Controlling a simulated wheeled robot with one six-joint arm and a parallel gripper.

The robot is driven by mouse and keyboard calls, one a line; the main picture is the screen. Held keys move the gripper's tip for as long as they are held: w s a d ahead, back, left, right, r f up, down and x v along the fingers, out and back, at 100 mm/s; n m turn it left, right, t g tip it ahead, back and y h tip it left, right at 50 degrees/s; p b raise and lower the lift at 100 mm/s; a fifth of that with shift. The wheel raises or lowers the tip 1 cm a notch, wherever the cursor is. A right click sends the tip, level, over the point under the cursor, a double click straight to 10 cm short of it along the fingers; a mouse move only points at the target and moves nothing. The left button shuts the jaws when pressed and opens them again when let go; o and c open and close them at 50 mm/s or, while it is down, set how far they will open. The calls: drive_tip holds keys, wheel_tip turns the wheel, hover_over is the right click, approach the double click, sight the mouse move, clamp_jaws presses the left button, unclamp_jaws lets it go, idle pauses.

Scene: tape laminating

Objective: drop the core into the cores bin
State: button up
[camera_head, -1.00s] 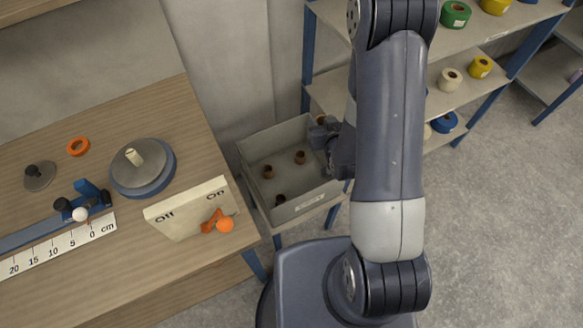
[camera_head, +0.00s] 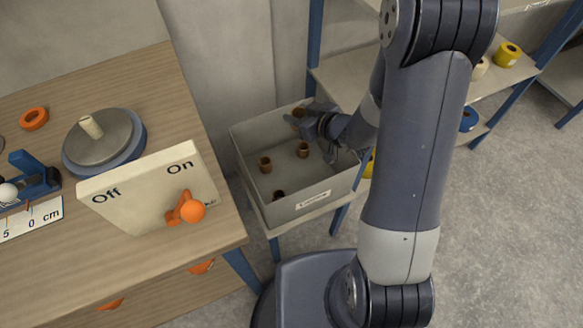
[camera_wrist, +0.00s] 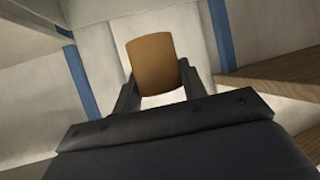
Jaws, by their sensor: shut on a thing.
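My gripper (camera_head: 304,120) is over the back part of the grey cores bin (camera_head: 243,153) in the head view. It is shut on a brown cardboard core (camera_head: 298,113). The same core shows large between the two fingers in the wrist view (camera_wrist: 152,62), with my gripper (camera_wrist: 155,88) clasping its sides. Three similar brown cores stand or lie inside the bin: one at the left (camera_head: 265,164), one in the middle (camera_head: 303,149) and one near the front wall (camera_head: 279,195). The exact height of the held core above the bin floor is hard to tell.
The bin sits on a small stand with a label on its front. Left of it is a wooden bench (camera_head: 150,85) with an Off/On switch box (camera_head: 140,195) and a round spindle plate (camera_head: 104,140). Shelves with tape rolls (camera_head: 507,54) stand behind at right.

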wheel_tip(320, 180, down, 6)
drive_tip(key=b, duration=0.4)
drive_tip(key=shift+r+b, duration=0.1)
drive_tip(key=shift+b, duration=0.2)
drive_tip(key=o, duration=1)
drive_tip(key=shift+o, duration=0.2)
drive_tip(key=p+v, duration=0.2)
drive_tip(key=v, duration=0.8)
drive_tip(key=shift+s+d, duration=0.2)
drive_tip(key=shift+s, duration=0.1)
drive_tip(key=shift+w, duration=0.1)
